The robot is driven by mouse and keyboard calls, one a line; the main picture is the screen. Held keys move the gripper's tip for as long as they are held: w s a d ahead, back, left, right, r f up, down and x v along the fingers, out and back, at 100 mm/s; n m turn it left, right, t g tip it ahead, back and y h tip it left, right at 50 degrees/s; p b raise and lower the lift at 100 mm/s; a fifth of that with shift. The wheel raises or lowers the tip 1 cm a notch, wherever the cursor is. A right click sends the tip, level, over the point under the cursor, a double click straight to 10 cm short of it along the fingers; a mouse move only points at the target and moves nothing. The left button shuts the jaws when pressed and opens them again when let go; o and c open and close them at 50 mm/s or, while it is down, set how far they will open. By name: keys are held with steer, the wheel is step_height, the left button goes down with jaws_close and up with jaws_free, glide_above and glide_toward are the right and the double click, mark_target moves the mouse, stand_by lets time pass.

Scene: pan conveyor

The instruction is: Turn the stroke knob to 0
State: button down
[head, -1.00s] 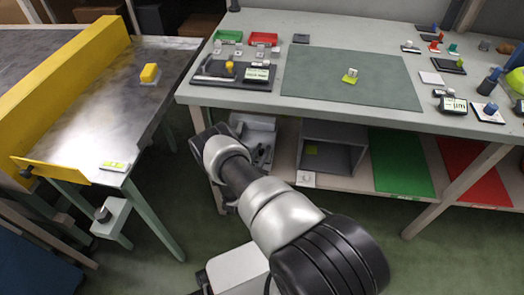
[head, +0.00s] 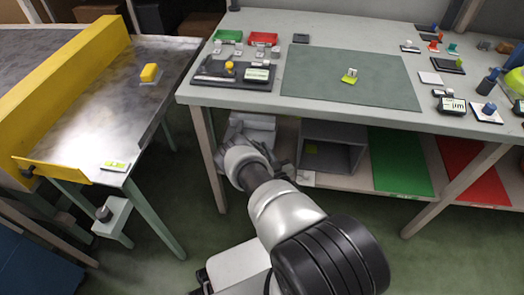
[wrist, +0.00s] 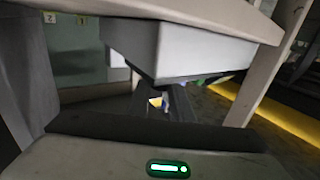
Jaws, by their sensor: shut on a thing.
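I cannot tell for sure which part is the stroke knob. A dark round knob (head: 103,214) sits on a white bracket on the conveyor frame at lower left. My gripper is hidden by the arm's end in the head view, under the left end of the workbench. In the wrist view my gripper (wrist: 165,104) has its dark fingers close together, shut on a small yellow and blue thing (wrist: 156,102) that I cannot identify. A pale box (wrist: 200,52) hangs close above the fingers.
The workbench (head: 240,97) carries a dark tray (head: 210,77) and a green mat (head: 350,85). A grey open box (head: 332,150) stands on the lower shelf. The floor between the two tables is clear.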

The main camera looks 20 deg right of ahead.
steer(key=shift+w+n+y, duration=0.1)
steer(key=shift+n+y, duration=0.9)
steer(key=shift+y, duration=0.5)
steer(key=shift+r, duration=0.1)
steer(key=c, duration=1.8)
jaws_free()
steer(key=shift+c, duration=0.2)
